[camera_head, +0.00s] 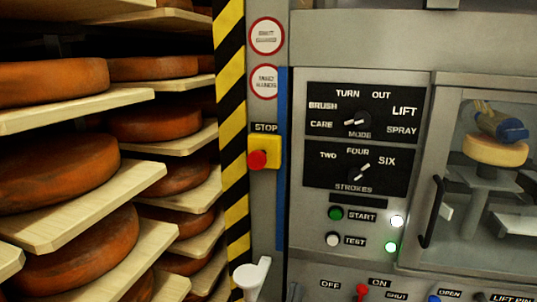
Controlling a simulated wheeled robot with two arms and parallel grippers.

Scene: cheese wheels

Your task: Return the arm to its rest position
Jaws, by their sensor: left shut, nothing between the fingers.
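A small part of what looks like my left gripper (251,278) shows as a pale shape at the bottom edge, in front of the striped post and the panel's left edge. It is shut and nothing shows in it. Most of the arm is below the frame. My right gripper is not in view.
Orange-brown cheese wheels (57,178) lie on wooden shelves at left. A yellow-black striped post (232,130) stands beside the grey control panel, which has a red stop button (257,159), a mode dial (357,121) and a strokes dial (359,173). A glazed door (443,150) is at right.

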